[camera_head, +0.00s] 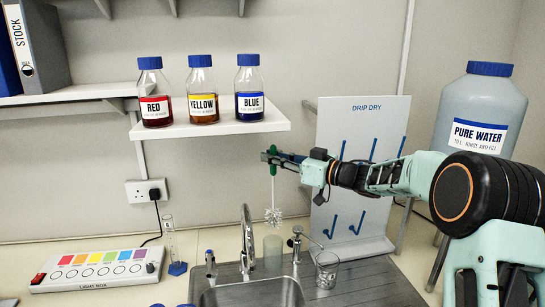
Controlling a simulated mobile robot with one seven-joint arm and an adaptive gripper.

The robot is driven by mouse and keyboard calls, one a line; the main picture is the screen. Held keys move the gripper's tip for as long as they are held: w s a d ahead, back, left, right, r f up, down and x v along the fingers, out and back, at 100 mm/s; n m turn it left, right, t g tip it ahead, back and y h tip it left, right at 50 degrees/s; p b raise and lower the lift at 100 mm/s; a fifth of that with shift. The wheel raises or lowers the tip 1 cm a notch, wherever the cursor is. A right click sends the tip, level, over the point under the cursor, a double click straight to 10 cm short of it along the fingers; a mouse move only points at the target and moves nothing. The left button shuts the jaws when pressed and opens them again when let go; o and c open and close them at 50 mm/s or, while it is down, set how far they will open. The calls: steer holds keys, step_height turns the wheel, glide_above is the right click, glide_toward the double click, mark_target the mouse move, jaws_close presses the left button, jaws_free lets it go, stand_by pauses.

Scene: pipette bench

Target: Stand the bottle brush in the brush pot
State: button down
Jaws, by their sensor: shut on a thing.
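The bottle brush (273,215) has a green handle, a thin stem and a white bristle head. My gripper (272,159) is shut on its green handle and holds it nearly upright, bristles down. A pale grey-green cylinder, which looks like the brush pot (272,253), stands behind the sink, to the right of the tap. In the picture the bristle head shows just above this pot, apart from its rim. I cannot tell whether they line up in depth.
The tap (247,240) and a smaller tap (297,243) flank the pot. A glass beaker (327,270) stands on the drainer. The drip-dry board (362,160) with blue pegs stands behind my arm. A shelf (215,130) with red, yellow and blue bottles is at upper left.

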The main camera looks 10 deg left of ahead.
mark_target(273, 174)
steer(key=shift+f+b, duration=1.55)
steer(key=shift+f, duration=0.35)
steer(key=shift+f+b, duration=1.6)
steer(key=shift+f, duration=2.15)
steer(key=c, duration=1.8)
jaws_free()
steer(key=shift+c, duration=0.2)
steer(key=v, duration=1.2)
steer(key=shift+a, duration=0.1)
